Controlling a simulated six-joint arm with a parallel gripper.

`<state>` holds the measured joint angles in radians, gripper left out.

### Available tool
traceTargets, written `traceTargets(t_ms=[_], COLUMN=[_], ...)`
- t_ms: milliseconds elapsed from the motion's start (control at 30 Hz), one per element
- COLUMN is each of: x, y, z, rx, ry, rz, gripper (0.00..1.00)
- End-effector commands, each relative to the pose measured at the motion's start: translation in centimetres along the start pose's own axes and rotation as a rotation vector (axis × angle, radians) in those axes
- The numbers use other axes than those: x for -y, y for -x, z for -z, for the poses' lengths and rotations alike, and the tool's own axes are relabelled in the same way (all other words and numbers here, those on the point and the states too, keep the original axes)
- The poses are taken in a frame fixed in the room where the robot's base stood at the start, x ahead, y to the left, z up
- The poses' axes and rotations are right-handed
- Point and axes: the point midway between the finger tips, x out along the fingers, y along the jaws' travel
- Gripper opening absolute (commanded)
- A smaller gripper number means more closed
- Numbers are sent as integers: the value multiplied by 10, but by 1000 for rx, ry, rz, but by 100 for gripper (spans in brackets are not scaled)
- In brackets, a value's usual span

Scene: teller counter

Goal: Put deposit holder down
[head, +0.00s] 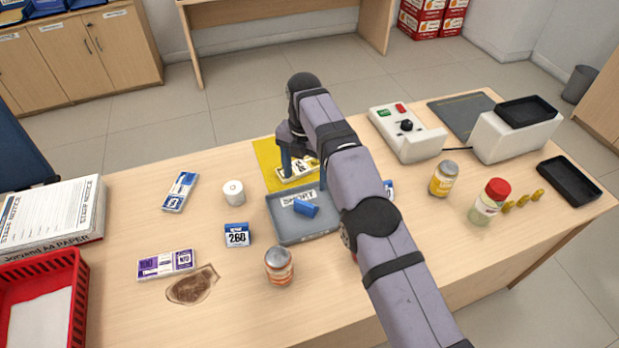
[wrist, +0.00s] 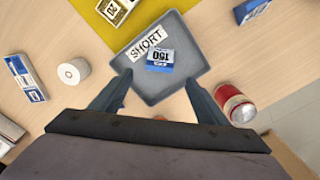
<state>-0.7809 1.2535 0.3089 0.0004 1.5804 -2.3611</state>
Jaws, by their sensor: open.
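A small blue holder with a white label reading 150 (wrist: 160,59) lies in the grey tray marked SHORT (wrist: 155,95); I take it to be the deposit holder. In the head view the blue holder (head: 307,209) rests on the floor of the grey tray (head: 290,233), partly over the SHORT card. My gripper (wrist: 159,78) is open, its fingers apart and empty above the tray. In the head view my gripper (head: 303,173) is partly hidden by my arm.
A yellow mat (head: 262,155) bearing a banknote bundle (head: 298,170) lies behind the tray. A white roll (head: 233,192), a blue 268 holder (head: 237,235) and a can (head: 279,267) stand near it. A red can (wrist: 235,105) is right of my fingers.

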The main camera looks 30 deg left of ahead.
Motion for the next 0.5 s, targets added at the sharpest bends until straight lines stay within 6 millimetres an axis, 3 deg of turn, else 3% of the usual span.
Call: traceTargets(t_ms=[267,367,500], x=[6,19,51], y=[3,8,19], z=[-5,-13,-30], rx=[1,1,1], ry=[-46,-141,-374], rz=[-1,-1,0], gripper=[68,68,68])
